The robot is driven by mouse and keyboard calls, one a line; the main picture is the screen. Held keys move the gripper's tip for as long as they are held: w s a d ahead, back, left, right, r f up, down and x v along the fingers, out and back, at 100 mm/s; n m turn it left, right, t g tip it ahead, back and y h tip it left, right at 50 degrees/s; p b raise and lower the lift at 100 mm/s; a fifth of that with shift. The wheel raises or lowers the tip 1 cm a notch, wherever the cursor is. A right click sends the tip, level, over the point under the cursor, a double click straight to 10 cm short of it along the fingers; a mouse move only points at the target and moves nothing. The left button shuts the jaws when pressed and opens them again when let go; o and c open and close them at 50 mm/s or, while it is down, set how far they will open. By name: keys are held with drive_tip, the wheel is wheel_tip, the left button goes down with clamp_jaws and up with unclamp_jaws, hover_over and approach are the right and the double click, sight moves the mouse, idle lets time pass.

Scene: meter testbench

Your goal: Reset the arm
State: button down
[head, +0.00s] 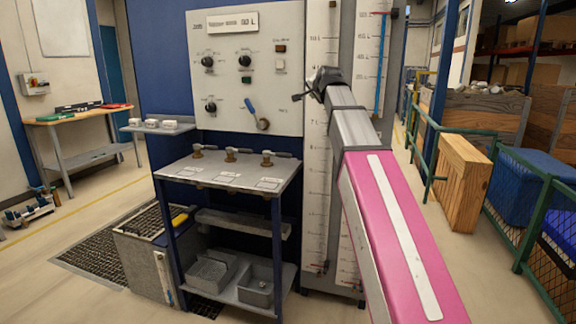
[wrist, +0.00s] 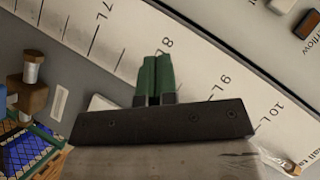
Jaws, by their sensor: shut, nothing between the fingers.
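My arm, grey and pink, reaches up from the lower right of the head view. My gripper (head: 318,82) is at its far end, in front of the scale board (head: 318,200) and near the right edge of the grey control panel (head: 250,105). In the wrist view the two green fingertips of my gripper (wrist: 154,78) lie side by side with no gap and hold nothing. Behind them the white scale (wrist: 215,85) with marks around 7 L to 10 L runs at a slant. I cannot tell exactly how far the fingertips are from it.
Below is a bench (head: 228,183) with several brass fittings. A wooden crate (head: 460,182) and green railing (head: 540,225) stand to the right.

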drive_tip(key=s+d+f+n+g, duration=0.1)
drive_tip(key=s+d+f+g, duration=0.15)
drive_tip(key=f, duration=0.95)
drive_tip(key=s+d+f+n+g+h, duration=0.1)
drive_tip(key=s+f+n+g, duration=0.15)
drive_tip(key=f, duration=0.95)
drive_tip(key=s+d+f+n+g, duration=0.1)
drive_tip(key=s+f, duration=0.2)
drive_tip(key=f, duration=0.9)
drive_tip(key=s+d+f+n+g, duration=0.2)
drive_tip(key=s+f+g, duration=0.1)
drive_tip(key=s+f, duration=0.8)
drive_tip(key=s+d+f+n+g+h, duration=0.1)
drive_tip(key=s+f+g, duration=0.3)
drive_tip(key=s+f, duration=0.7)
wheel_tip(320, 180, down, 4)
drive_tip(key=shift+s+d+f+n, duration=0.1)
drive_tip(key=shift+s+d+n, duration=0.3)
drive_tip(key=shift+d+n, duration=0.35)
drive_tip(key=shift+a, duration=0.1)
